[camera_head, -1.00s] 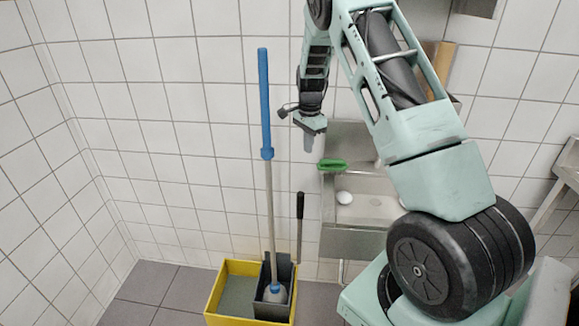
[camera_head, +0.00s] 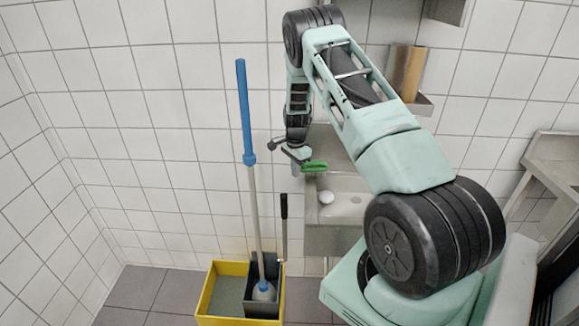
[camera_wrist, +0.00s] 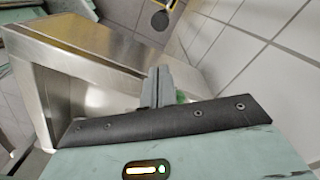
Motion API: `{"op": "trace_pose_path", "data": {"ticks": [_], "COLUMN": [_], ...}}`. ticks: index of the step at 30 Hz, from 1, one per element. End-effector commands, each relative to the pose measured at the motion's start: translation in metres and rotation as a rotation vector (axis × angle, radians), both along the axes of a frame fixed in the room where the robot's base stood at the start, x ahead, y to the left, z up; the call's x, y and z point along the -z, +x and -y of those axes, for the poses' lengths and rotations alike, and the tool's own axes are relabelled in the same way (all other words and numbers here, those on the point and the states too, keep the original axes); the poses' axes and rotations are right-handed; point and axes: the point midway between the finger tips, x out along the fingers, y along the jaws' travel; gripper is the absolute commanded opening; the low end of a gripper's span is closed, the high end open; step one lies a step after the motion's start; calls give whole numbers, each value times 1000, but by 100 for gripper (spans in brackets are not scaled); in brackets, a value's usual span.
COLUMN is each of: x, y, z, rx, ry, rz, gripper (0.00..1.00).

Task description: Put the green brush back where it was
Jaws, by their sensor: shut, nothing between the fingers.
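The green brush (camera_head: 315,166) lies at the upper left edge of the steel sink (camera_head: 330,238). My gripper (camera_head: 296,169) is just left of the brush in the head view, fingers pointing down, shut and empty. I cannot tell whether it touches the brush. In the wrist view the closed fingers (camera_wrist: 158,86) stand beside the steel sink (camera_wrist: 95,50). Only a small bit of the green brush (camera_wrist: 181,97) shows just right of the fingers; the rest is hidden behind my gripper's body.
A white round object (camera_head: 326,197) sits in the sink. A yellow bucket (camera_head: 203,300) with a dark wringer stands on the floor, a blue-handled mop (camera_head: 245,110) upright in it. A black handle (camera_head: 284,206) rises beside it. A tiled wall is behind.

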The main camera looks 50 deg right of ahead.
Motion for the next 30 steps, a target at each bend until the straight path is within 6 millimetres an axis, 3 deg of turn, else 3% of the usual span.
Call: {"op": "trace_pose_path", "data": {"ticks": [14,24,30], "x": [2,4,1], "y": [-2,-15,-18], "z": [10,82,96], "rx": [1,2,-1], "ry": [-1,-2,-1], "rz": [0,2,0], "gripper": [0,0,0]}}
